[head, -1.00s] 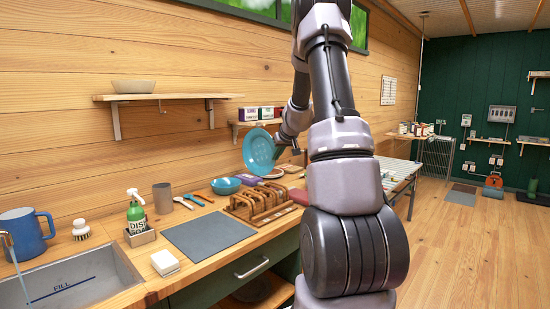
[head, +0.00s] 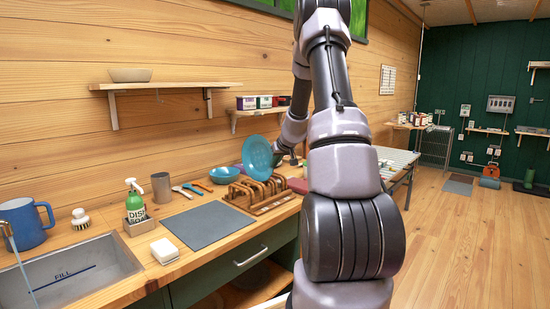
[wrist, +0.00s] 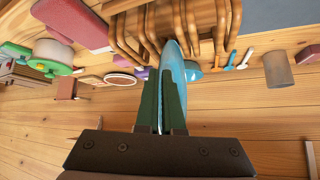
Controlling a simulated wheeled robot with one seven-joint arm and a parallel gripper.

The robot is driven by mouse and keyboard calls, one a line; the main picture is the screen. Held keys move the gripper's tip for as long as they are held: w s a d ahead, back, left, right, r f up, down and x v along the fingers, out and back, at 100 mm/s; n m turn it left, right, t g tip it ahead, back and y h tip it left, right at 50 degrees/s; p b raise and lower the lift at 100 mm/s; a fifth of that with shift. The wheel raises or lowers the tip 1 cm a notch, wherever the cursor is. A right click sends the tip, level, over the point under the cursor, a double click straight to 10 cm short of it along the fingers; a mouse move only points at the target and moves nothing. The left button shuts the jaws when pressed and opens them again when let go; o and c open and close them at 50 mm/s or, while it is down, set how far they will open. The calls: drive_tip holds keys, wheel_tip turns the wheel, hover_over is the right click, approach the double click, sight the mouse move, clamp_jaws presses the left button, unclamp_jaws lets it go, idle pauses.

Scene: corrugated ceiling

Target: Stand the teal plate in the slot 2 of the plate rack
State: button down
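The teal plate (head: 257,155) stands nearly upright, slightly tilted, at the brown wooden plate rack (head: 265,207). My gripper (wrist: 161,103) is shut on the plate; it shows edge-on between the green fingers in the wrist view (wrist: 174,78). In the head view my arm partly hides the gripper. The plate's lower edge is close to the rack's bars. In the wrist view, the bars of the rack (wrist: 179,18) lie just beyond and around the plate's far edge. I cannot tell which slot it lines up with or whether it touches the rack.
A blue bowl (head: 224,174), utensils (head: 187,192) and a grey cup (head: 161,187) stand left of the rack. A grey mat (head: 208,226) lies in front. A soap bottle (head: 135,202) and sink (head: 70,275) are further left. A shelf (head: 255,112) hangs behind the plate.

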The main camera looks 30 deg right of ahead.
wheel_tip(320, 180, down, 6)
drive_tip(key=shift+f, duration=0.25)
idle(0.4)
drive_tip(key=shift+d, duration=0.1)
drive_tip(key=c, duration=1)
unclamp_jaws()
drive_tip(key=shift+o, duration=0.2)
drive_tip(key=v, duration=1)
drive_tip(key=shift+s+r, duration=0.25)
drive_tip(key=shift+s, duration=0.05)
